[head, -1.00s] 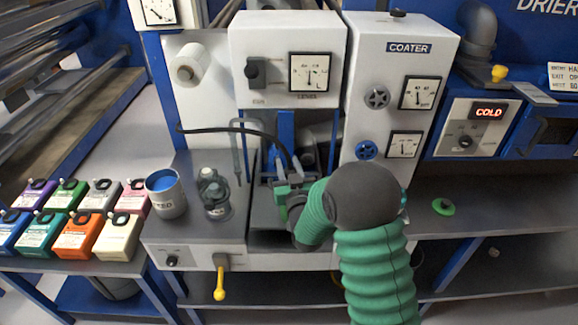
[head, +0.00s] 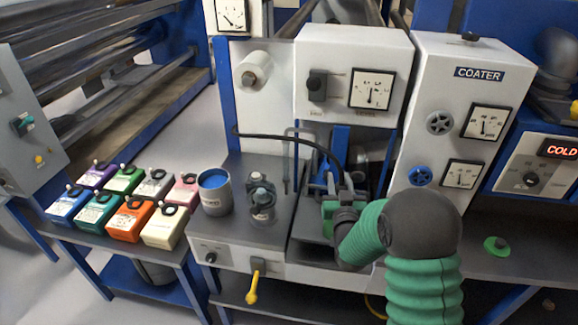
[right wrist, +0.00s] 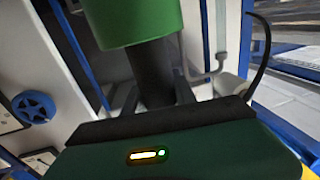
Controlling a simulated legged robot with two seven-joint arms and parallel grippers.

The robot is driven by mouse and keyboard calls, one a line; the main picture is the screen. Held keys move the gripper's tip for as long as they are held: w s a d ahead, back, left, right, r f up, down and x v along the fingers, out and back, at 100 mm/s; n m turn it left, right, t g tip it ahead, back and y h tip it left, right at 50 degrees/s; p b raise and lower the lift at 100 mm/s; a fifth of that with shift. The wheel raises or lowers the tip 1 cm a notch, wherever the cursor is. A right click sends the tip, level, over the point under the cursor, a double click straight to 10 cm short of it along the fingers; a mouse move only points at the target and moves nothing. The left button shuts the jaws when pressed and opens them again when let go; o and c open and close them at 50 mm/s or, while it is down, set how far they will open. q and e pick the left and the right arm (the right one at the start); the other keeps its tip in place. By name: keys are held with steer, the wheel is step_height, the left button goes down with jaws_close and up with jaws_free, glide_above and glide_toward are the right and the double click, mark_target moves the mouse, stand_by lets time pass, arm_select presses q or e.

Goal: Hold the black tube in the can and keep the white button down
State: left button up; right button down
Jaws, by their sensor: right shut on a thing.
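The black tube (head: 290,138) arches in front of the coater and runs down to the right, towards my right gripper. Part of it also shows in the right wrist view (right wrist: 266,45). The grey can (head: 216,203) with blue inside stands on the bench left of the dark glass-like fitting. My right gripper (head: 340,212) is at the coater's recess, right of the can and apart from it. It is shut on a dark cylinder (right wrist: 152,70) below a green piece (right wrist: 138,18). Whether this joins the tube is unclear. I cannot make out a white button. My left gripper is out of view.
Several coloured boxes (head: 130,218) stand left of the can. The dark fitting (head: 262,200) stands between can and recess. A yellow lever (head: 253,285) hangs at the bench front. A green knob (head: 497,245) lies on the right bench.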

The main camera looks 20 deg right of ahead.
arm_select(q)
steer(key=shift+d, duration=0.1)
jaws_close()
arm_select(e)
steer(key=shift+d, duration=0.15)
stand_by(0.9)
steer(key=c, duration=1.4)
jaws_free()
steer(key=o, duration=0.5)
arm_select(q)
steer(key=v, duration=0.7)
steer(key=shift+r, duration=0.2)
